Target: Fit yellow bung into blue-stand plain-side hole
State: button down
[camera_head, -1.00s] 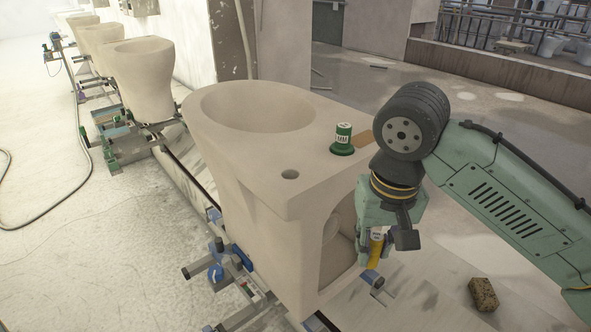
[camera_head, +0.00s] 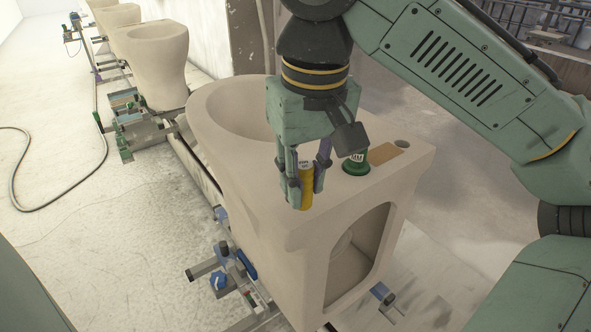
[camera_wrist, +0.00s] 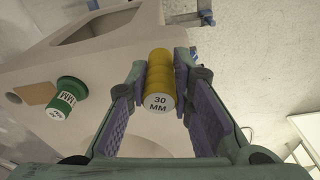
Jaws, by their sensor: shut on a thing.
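My gripper (camera_head: 305,180) is shut on the yellow bung (camera_head: 306,198), held upright over the front left part of the ceramic piece's ledge (camera_head: 345,202). In the wrist view the bung (camera_wrist: 159,77), with its white "30 MM" end, sits between both fingers. The piece rests on the stand with blue fittings (camera_head: 217,281). The plain-side hole is hidden behind my gripper and the bung. I cannot tell whether the bung touches the ledge. The other hole (camera_head: 402,143) shows at the far right, beside a tan patch (camera_head: 388,153).
A green bung (camera_head: 356,164) stands on the ledge just right of my gripper, close to the fingers; it also shows in the wrist view (camera_wrist: 67,97). The piece has a large side opening (camera_head: 358,252). Similar pieces (camera_head: 150,60) line up behind, left.

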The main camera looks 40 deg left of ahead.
jog(key=w+a, duration=0.2)
jog(key=w+a+p, duration=0.1)
jog(key=shift+w+a+f, duration=0.1)
jog(key=shift+a+f, duration=0.15)
jog(key=shift+a, duration=0.15)
notch_tip(320, 180, down, 3)
jog(key=shift+r+p, duration=0.1)
jog(key=shift+p, duration=0.3)
jog(key=shift+d+f, duration=0.1)
jog(key=shift+f, duration=0.35)
jog(key=c, duration=1.6)
grip_release()
jog(key=shift+f, duration=0.1)
jog(key=shift+o, duration=0.9)
jog(key=shift+r, duration=0.2)
